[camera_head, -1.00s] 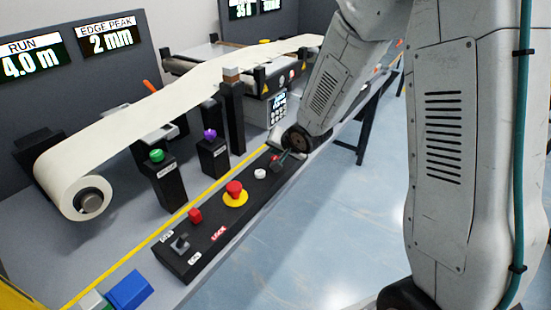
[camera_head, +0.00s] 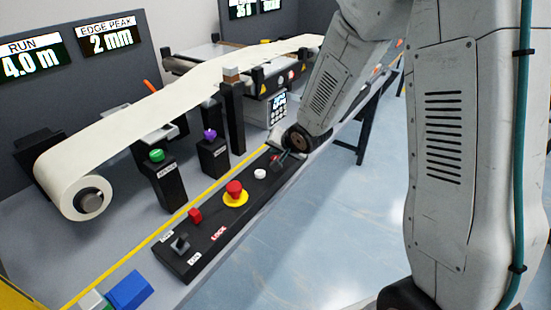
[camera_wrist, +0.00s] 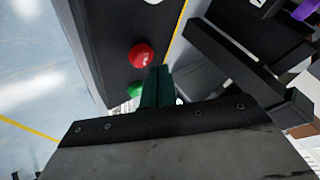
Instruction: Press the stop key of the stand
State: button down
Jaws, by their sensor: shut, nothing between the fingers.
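A black control box (camera_head: 215,243) runs along the front edge of the bench. A red round key (camera_wrist: 141,55) shows on its top in the wrist view, with a green round key (camera_wrist: 135,90) close by, partly hidden by my gripper. My gripper (camera_wrist: 157,72) is shut and empty, its dark green fingers right beside the red key; I cannot tell whether they touch it. In the head view my gripper (camera_head: 281,158) is at the far end of the box and covers much of that area. No lettering is readable beside these two keys.
The box also carries a white button (camera_head: 260,173), a red mushroom button (camera_head: 234,188) on a yellow disc, a red square button (camera_head: 195,215) and a switch (camera_head: 180,243). Posts with green (camera_head: 157,155) and purple (camera_head: 209,134) knobs stand behind. A paper web (camera_head: 150,112) runs above.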

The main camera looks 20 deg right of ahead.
jog(key=shift+f, duration=0.15)
dwell(0.6)
jog(key=shift+f, duration=0.75)
dwell(0.6)
jog(key=shift+r, duration=0.9)
jog(key=shift+r, duration=2.5)
